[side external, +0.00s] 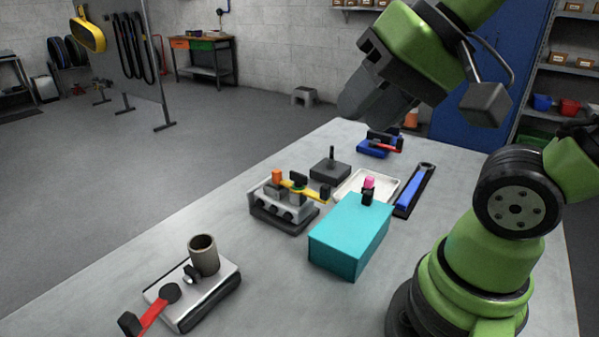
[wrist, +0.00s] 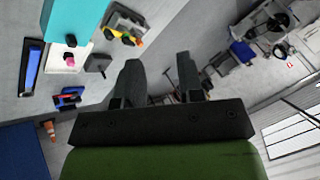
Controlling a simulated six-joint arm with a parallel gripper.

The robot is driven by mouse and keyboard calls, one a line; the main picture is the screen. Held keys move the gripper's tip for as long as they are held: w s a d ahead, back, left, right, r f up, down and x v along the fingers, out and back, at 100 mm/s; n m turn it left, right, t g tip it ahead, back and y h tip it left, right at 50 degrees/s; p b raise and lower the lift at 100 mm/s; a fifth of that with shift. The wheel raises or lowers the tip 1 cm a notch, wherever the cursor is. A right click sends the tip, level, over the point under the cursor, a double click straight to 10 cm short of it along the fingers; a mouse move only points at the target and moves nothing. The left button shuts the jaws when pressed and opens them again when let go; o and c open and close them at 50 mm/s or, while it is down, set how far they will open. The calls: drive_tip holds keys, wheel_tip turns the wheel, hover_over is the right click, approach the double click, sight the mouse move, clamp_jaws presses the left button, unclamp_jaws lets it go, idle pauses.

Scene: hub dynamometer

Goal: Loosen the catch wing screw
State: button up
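A grey fixture (side external: 283,206) with an orange knob, a yellow lever and a dark wing-like part (side external: 298,182) stands mid-table; it also shows in the wrist view (wrist: 124,24). Nearer the front left, a pale plate device (side external: 198,292) carries a red-handled lever (side external: 157,312), a brown cup (side external: 204,255) and a small black wing-shaped part (side external: 191,273). I cannot tell which wing part is the catch wing screw. My gripper (wrist: 157,80) is raised above the table's far part, away from both devices. Its fingers are apart with nothing between them.

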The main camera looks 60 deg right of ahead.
drive_tip(key=w+d+f+m, duration=0.1)
drive_tip(key=w+d+m, duration=0.1)
drive_tip(key=w+m, duration=0.4)
drive_tip(key=m+g+h, duration=0.2)
drive_tip(key=m+g, duration=0.1)
drive_tip(key=m, duration=2)
approach(298, 173)
drive_tip(key=shift+x, duration=4.6)
clamp_jaws()
